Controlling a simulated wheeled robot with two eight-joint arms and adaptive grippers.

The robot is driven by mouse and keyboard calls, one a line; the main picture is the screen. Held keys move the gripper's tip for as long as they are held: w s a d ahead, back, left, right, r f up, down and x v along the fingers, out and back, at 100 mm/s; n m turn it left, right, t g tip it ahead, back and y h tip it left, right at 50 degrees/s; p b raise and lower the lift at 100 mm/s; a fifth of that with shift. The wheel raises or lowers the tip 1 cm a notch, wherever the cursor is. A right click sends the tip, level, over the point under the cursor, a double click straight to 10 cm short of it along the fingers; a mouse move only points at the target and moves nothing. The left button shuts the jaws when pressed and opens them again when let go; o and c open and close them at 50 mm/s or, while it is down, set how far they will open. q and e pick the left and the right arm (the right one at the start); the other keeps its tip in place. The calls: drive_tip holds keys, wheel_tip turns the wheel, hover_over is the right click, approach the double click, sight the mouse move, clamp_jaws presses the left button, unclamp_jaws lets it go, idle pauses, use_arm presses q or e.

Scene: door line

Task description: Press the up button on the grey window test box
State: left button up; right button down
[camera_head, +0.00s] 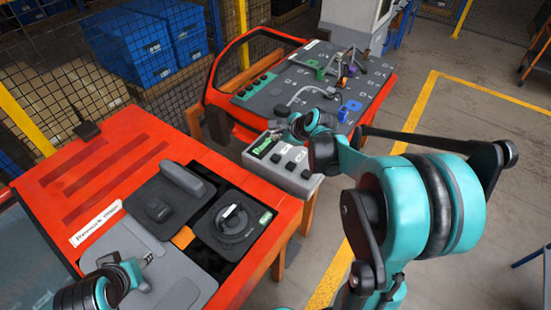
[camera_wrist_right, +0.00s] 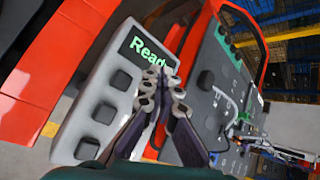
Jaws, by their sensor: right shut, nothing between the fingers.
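The grey window test box (camera_head: 272,176) stands between the red door panels, with a dark screen (camera_head: 262,146) and a row of dark square buttons. In the right wrist view the box (camera_wrist_right: 128,100) fills the left half. Its screen (camera_wrist_right: 145,50) shows green "Ready" lettering, partly covered by a finger. Arrow marks on the buttons are too small to read, so I cannot tell which is up. My right gripper (camera_head: 280,130) is shut and empty beside the screen end; its fingertips also show in the right wrist view (camera_wrist_right: 163,88). My left gripper (camera_head: 146,258) is over the near panel, its jaws unclear.
The near red door panel (camera_head: 120,150) carries grey trim, a black speaker and a handle. The far panel (camera_head: 300,75) holds green connectors, a blue clip (camera_head: 350,108) and cables. Blue crates (camera_head: 125,45) stand behind mesh.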

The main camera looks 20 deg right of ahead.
sight(277, 158)
wheel_tip(277, 158, down, 7)
drive_tip(key=b, duration=0.5)
drive_tip(key=shift+f, duration=0.2)
drive_tip(key=shift+f+b, duration=0.15)
drive_tip(key=shift+b, duration=0.2)
idle(0.7)
drive_tip(key=shift+f, duration=0.25)
